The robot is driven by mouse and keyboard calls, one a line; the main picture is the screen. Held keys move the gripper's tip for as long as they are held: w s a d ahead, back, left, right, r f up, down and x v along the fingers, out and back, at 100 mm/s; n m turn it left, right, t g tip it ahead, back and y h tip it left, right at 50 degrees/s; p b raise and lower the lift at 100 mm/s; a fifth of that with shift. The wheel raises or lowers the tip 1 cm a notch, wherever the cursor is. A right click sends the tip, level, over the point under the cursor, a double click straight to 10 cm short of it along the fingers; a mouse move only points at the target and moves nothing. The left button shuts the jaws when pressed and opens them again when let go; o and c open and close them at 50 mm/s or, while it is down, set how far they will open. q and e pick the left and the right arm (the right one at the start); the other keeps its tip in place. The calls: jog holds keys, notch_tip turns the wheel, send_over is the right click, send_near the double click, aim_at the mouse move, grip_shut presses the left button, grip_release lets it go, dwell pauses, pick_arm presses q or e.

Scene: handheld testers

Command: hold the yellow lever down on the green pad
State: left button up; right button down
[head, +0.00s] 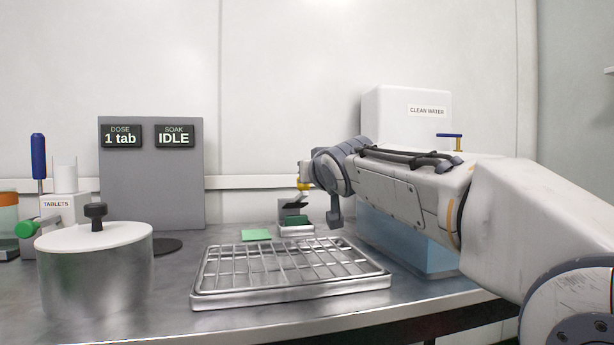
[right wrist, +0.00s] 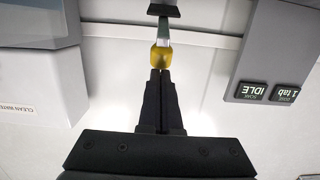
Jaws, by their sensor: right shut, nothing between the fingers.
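The yellow lever tip (right wrist: 160,56) sits right in front of my right gripper's fingertips (right wrist: 160,73) in the right wrist view. The fingers are shut with nothing between them; whether they touch the lever I cannot tell. A metal bar runs from the yellow tip to a black piece. In the head view the yellow lever (head: 303,186) shows beside my right wrist, raised above a small tester (head: 296,230) with a dark green top (head: 295,219). A flat light green square (head: 256,235) lies to its left. My left gripper is not in view.
A wire rack on a metal tray (head: 290,298) stands in front of the tester. A lidded metal pot (head: 96,275) and a tablets box (head: 62,209) are at left. A grey panel (head: 150,200) reads "1 tab" and "IDLE". A clean water tank (head: 405,105) stands behind my right arm.

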pick_arm(q)
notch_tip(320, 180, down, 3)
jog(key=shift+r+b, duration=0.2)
jog(key=shift+b, duration=0.65)
pick_arm(e)
jog(key=s+d+f, duration=0.1)
jog(key=s+f, duration=0.2)
jog(key=s, duration=0.6)
jog(key=shift+d, duration=0.3)
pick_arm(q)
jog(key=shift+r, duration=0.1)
